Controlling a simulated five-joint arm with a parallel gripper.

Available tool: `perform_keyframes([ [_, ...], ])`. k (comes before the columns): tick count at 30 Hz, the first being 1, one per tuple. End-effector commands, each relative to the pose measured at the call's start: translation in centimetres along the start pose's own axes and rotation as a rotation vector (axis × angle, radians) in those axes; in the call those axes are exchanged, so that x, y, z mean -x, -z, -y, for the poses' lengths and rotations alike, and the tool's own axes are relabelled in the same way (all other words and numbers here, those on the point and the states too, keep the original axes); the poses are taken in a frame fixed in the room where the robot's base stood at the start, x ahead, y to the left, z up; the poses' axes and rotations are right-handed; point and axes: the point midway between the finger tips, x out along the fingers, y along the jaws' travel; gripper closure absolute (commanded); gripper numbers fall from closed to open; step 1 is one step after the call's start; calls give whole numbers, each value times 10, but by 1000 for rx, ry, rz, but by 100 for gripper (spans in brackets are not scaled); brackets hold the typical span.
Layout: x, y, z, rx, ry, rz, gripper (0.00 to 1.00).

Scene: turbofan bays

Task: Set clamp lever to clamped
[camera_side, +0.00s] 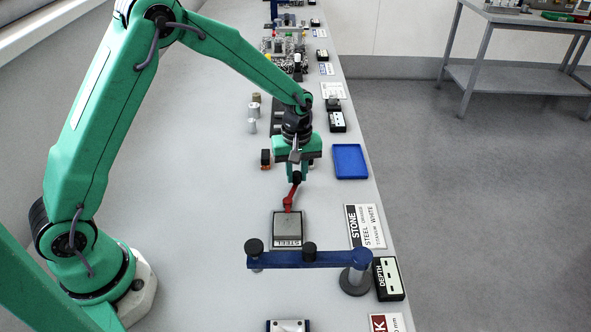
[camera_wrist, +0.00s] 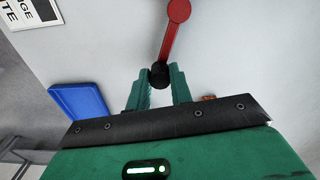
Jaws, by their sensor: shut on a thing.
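The clamp lever (camera_side: 291,196) is a red bar with a black knob. In the side view it runs from the knob down to the back edge of a grey block and leans slightly. In the wrist view the red lever (camera_wrist: 171,38) ends at a round red head near the top edge. My gripper (camera_side: 296,178) is shut on the lever's black knob. In the wrist view my gripper (camera_wrist: 159,84) has a green finger on each side of the knob. The lever's pivot is not clear in the side view.
The grey block (camera_side: 288,228) sits in a dark labelled frame just in front of the lever. A blue bar on posts (camera_side: 280,260) stands closer to the camera. A blue tray (camera_side: 350,161) lies to the right. An orange-and-black item (camera_side: 266,159) is left of my gripper.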

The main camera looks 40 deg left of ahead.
Motion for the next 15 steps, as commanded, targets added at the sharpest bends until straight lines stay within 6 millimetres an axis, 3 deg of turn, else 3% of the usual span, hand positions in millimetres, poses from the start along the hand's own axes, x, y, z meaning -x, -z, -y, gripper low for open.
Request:
perform_keyframes([
  [11,0,2,1,10,-2,-1,100],
  [12,0,2,1,10,-2,-1,71],
  [15,0,2,1,9,-1,-1,57],
])
